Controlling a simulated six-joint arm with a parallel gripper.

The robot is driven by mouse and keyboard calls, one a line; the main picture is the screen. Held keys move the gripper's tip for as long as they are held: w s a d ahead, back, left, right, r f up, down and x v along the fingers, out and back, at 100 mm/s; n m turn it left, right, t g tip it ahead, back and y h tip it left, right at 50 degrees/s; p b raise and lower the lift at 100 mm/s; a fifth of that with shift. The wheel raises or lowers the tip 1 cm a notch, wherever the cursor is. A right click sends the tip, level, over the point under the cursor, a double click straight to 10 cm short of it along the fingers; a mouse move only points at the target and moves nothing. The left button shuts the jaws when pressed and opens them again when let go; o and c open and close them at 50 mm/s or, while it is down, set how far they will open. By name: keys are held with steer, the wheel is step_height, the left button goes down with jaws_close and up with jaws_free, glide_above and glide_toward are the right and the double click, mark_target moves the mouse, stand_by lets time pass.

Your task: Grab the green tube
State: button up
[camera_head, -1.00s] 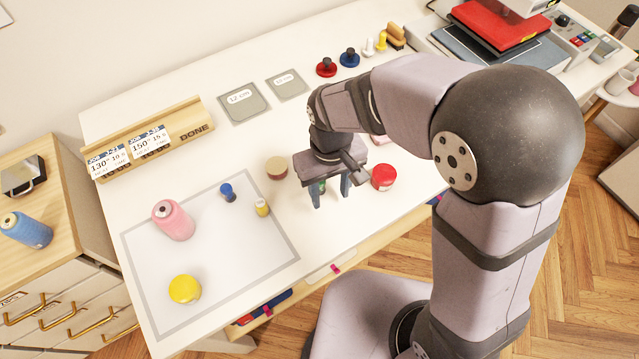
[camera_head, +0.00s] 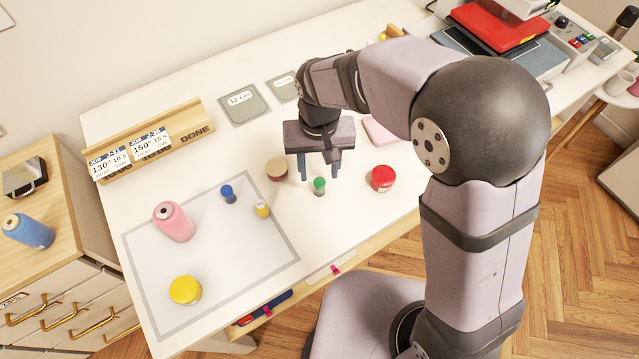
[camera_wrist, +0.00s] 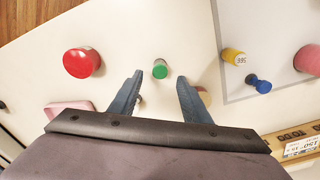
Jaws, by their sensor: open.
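The green tube (camera_head: 319,186) stands upright on the white table, between a tan round tin (camera_head: 277,169) and a red round tin (camera_head: 382,178). In the wrist view the green tube (camera_wrist: 160,69) is seen from above, just beyond the fingertips and roughly centred between them. My gripper (camera_head: 319,177) is open and empty, with its two fingers pointing down a little behind the tube. In the wrist view my gripper (camera_wrist: 160,76) also shows its fingers spread apart, not touching the tube.
A grey-bordered mat (camera_head: 230,262) at the left holds a pink spool (camera_head: 174,222), a yellow tin (camera_head: 185,289), a blue tube (camera_head: 228,193) and a yellow tube (camera_head: 262,208). The table in front of the green tube is clear.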

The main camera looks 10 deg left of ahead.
mark_target(320, 181)
steer(key=shift+s+d+f+p, duration=0.1)
steer(key=shift+s+f+p, duration=0.05)
steer(key=shift+f+p, duration=0.85)
steer(key=shift+f, duration=1.6)
jaws_close()
steer(key=shift+r, duration=0.1)
